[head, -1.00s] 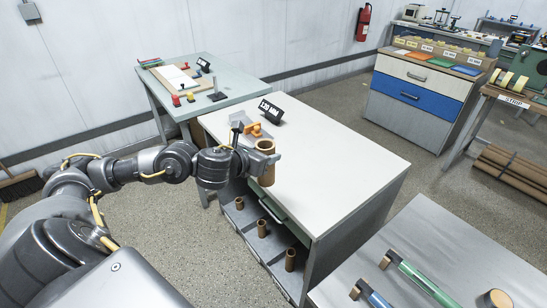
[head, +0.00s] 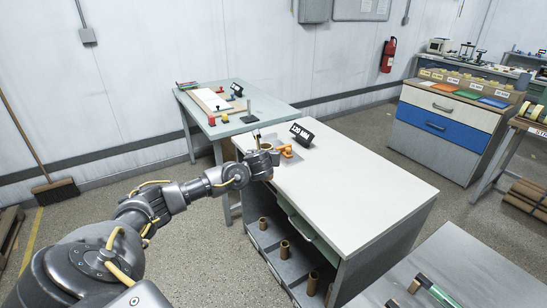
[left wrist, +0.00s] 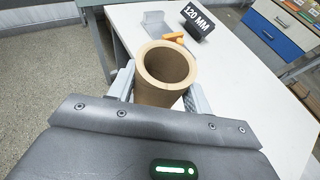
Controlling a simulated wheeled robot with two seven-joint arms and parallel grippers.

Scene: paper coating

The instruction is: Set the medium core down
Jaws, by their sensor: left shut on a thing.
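My left gripper (head: 264,162) is at the far left end of the white-topped table (head: 345,183). It is shut on a brown cardboard core (left wrist: 166,66), with one finger on each side. In the left wrist view the core stands upright, its open end up, near the table's left edge. In the head view the core is mostly hidden by the gripper. I cannot tell whether its lower end touches the table. A black "120 MM" sign (head: 301,134) stands just beyond, with an orange tool (left wrist: 174,37) beside it. My right gripper is not in view.
A green-topped table (head: 262,106) with a board and small parts adjoins the far left end. The white top is clear towards the right. A grey bench (head: 455,265) is at lower right.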

